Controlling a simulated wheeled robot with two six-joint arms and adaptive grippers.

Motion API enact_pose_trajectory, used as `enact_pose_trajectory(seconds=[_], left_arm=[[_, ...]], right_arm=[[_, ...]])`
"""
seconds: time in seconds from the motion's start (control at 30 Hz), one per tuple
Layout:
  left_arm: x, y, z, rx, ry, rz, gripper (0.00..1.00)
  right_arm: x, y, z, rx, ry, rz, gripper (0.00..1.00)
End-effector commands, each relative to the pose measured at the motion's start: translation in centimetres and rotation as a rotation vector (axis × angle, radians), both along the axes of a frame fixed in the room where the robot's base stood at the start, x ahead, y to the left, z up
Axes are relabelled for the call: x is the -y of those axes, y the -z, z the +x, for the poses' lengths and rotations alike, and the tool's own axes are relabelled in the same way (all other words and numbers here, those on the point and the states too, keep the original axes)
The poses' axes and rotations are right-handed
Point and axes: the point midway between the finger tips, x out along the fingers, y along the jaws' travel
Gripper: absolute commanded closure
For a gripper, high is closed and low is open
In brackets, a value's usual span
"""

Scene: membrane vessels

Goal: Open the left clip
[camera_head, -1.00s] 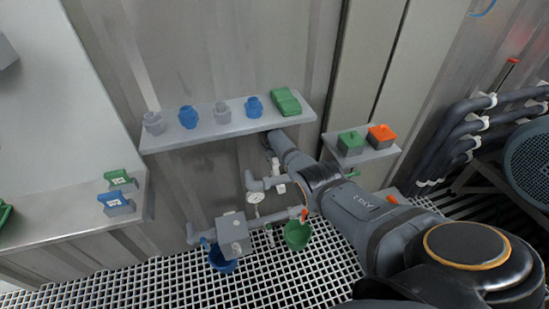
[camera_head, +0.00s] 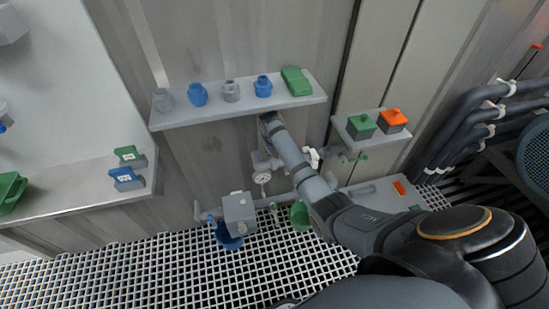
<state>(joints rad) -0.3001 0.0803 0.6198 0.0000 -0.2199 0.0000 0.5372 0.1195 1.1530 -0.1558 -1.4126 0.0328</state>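I cannot pick out the left clip or a membrane vessel with certainty in this view. One arm of mine comes in from the lower right and reaches up and left; its far end (camera_head: 270,124) is just below the front edge of the long grey shelf (camera_head: 240,112). No gripper fingers can be made out there, so their state does not show. My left gripper does not show. Below the shelf, beside the arm, are grey pipework, a round gauge (camera_head: 262,178) and a white fitting (camera_head: 312,158).
The shelf carries grey and blue fittings and a green block (camera_head: 296,81). A smaller shelf holds green (camera_head: 362,126) and orange (camera_head: 393,121) blocks. A grey box (camera_head: 239,213), blue funnel (camera_head: 228,238) and green cup (camera_head: 300,216) sit low over the grating. Dark pipes (camera_head: 470,115) run at right.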

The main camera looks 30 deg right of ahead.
Motion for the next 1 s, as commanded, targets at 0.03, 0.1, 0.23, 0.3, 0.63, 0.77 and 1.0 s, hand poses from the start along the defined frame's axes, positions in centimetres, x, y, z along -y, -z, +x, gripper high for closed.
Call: enact_pose_trajectory(seconds=[0.03, 0.1, 0.23, 0.3, 0.63, 0.77, 1.0], left_arm=[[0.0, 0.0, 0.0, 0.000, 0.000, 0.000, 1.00], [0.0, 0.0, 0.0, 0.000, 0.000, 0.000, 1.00], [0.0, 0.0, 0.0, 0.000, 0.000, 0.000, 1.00], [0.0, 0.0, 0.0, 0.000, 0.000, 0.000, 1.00], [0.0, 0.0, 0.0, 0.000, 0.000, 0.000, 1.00], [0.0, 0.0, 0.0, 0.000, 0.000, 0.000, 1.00], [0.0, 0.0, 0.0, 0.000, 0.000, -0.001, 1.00]], right_arm=[[-0.9, 0.1, -0.8, 0.000, -0.003, 0.002, 0.55], [-1.7, 0.0, -1.6, 0.000, -0.001, 0.002, 0.55], [-2.8, 0.0, -2.7, 0.001, -0.001, 0.001, 0.55], [-3.1, 0.0, -2.9, 0.000, 0.000, 0.000, 0.55], [-3.2, -0.1, -3.0, 0.001, 0.000, 0.000, 0.55], [-3.1, -0.1, -3.0, 0.001, 0.000, 0.000, 0.55], [-3.4, 6.7, -5.7, -0.037, -0.035, 0.014, 0.55]])
